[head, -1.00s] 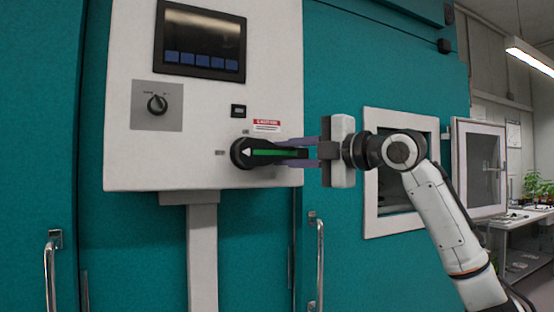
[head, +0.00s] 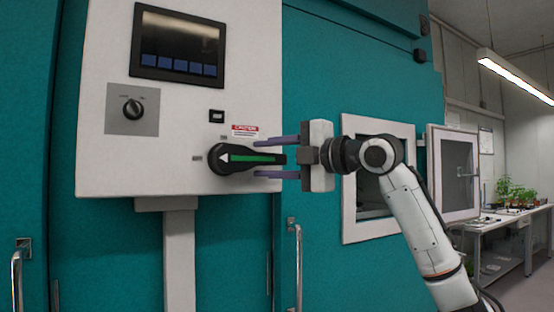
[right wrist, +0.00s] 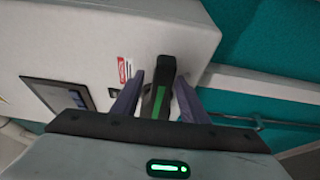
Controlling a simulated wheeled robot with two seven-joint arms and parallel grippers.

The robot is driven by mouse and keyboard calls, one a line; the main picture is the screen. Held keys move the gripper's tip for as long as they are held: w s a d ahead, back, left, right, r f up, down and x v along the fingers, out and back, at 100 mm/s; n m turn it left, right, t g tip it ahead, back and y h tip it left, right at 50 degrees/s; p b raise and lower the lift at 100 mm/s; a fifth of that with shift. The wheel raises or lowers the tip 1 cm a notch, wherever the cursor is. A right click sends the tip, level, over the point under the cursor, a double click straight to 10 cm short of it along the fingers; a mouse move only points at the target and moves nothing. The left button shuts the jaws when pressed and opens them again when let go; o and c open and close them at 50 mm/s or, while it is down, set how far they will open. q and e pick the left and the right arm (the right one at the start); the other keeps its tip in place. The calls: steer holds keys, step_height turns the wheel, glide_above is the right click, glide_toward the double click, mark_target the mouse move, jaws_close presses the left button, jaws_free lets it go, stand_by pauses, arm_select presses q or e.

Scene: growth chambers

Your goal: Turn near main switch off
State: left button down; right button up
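The main switch (head: 245,157) is on the lower right of the white control box, with a black handle and a green stripe. Its handle lies horizontal, its free end to the right, and a white arrow on its hub points left. Small labels sit left of and above the hub, too small to read. My right gripper (head: 268,157) is open, one finger above and one below the handle's end, with gaps on both sides. The right wrist view shows the handle (right wrist: 160,92) between the spread fingers. My left gripper is not in view.
The white control box (head: 100,80) also carries a dark screen (head: 178,42), a small rotary knob (head: 133,109) and a red-and-white caution label (head: 245,130). Behind is a teal wall with metal door handles (head: 298,265). An open window door (head: 455,172) and a plant bench (head: 505,222) stand right.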

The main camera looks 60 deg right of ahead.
arm_select(q)
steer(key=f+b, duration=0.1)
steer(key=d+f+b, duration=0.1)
steer(key=b, duration=0.1)
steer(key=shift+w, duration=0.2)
arm_select(e)
steer(key=s, duration=1)
steer(key=shift+a, duration=0.4)
